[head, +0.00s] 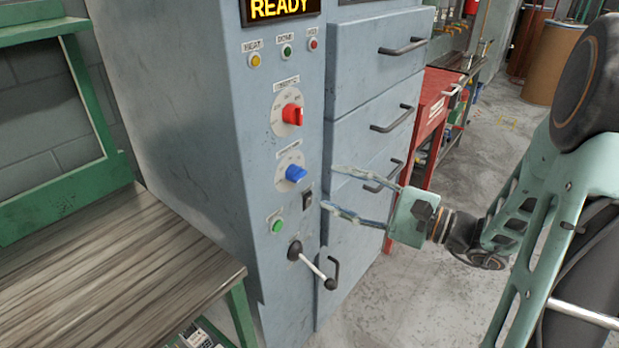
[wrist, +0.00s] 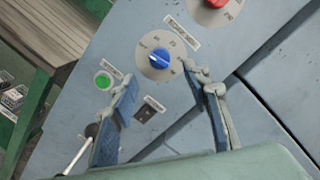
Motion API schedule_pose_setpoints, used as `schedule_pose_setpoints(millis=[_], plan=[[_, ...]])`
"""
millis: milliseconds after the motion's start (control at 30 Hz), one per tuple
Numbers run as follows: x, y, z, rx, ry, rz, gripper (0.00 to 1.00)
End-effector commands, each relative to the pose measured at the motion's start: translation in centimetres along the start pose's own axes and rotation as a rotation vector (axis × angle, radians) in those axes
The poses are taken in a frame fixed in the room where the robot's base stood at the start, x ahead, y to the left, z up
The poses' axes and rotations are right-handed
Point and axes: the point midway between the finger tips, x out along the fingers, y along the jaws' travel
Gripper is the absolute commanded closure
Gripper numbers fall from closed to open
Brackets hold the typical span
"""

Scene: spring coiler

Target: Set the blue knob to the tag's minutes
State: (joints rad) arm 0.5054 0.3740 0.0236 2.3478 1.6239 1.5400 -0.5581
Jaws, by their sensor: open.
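The blue knob (head: 296,173) sits on a pale round dial below the red knob on the grey cabinet's front. In the wrist view the blue knob (wrist: 162,58) lies ahead of my gripper, just beyond the fingertips, with a white pointer line on it. The dial's numbers are too small to read surely. My gripper (head: 328,187) is open and empty, to the right of the blue knob; its fingers (wrist: 160,82) stand apart and do not visibly touch the knob. I cannot make out a tag with minutes in either view.
The red knob (head: 292,114) is above. A black rocker switch (head: 308,200), a green button (head: 277,226) and a lever with a white shaft (head: 312,264) are below. Drawers with black handles (head: 395,123) are to the right. A wooden bench (head: 120,265) stands left. A display reads READY (head: 283,8).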

Motion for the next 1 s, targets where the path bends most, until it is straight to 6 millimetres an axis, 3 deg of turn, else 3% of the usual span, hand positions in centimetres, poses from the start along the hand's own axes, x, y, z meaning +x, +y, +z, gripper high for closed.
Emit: schedule_pose_setpoints(millis=[200,400,800,1000], plan=[[4.4,0.1,0.1,-0.002,-0.003,0.004,0.57],[7.0,0.1,0.0,-0.002,-0.002,0.003,0.57],[7.8,0.0,0.0,-0.001,0.000,0.002,0.57],[7.8,0.0,0.0,-0.001,0.000,0.002,0.78]])
